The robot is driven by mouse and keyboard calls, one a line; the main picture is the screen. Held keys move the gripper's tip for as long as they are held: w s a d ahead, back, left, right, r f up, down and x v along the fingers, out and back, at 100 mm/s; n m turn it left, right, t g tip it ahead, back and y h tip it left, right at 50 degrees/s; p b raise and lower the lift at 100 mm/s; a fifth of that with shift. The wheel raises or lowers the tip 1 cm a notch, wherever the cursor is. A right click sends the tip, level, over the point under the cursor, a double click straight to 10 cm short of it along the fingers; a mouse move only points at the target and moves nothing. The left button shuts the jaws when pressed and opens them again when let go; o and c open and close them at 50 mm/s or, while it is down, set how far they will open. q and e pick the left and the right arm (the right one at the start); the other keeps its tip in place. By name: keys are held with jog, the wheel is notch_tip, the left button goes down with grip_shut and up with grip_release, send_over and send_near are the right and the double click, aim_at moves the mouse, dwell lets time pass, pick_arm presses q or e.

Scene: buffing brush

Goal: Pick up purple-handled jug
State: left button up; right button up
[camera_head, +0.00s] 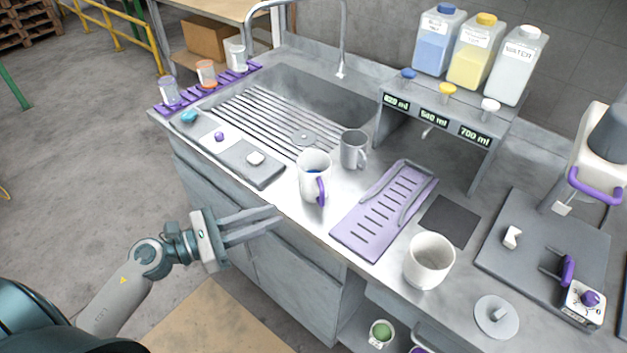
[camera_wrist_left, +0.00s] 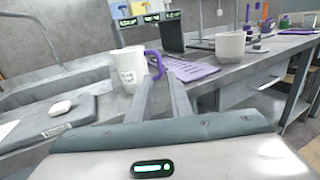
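The white jug with a purple handle (camera_head: 313,172) stands upright near the counter's front edge, its handle towards the front right, with something blue inside. It also shows in the left wrist view (camera_wrist_left: 129,70), left of the fingers, with its purple handle (camera_wrist_left: 154,60) just beyond the fingertips. My left gripper (camera_head: 279,215) is in front of the counter, left of and nearer than the jug, not touching it. In the wrist view its two fingers (camera_wrist_left: 161,76) are apart with nothing between them. My right gripper is not in view.
A grey jug (camera_head: 354,149) stands close behind the purple-handled jug. A purple slotted rack (camera_head: 370,238) and a white pot (camera_head: 429,262) are to the right. A grey board (camera_head: 262,172) with a white piece lies to the left, beside the sink (camera_head: 300,105).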

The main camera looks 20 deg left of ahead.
aim_at(316, 184)
pick_arm(q)
jog(key=p+x, duration=0.5)
jog(key=x, duration=0.5)
jog(key=shift+w, duration=0.3)
jog(key=shift+w+d, duration=0.35)
jog(key=shift+d, duration=0.1)
jog(key=shift+f, duration=0.1)
jog(key=shift+w, duration=0.1)
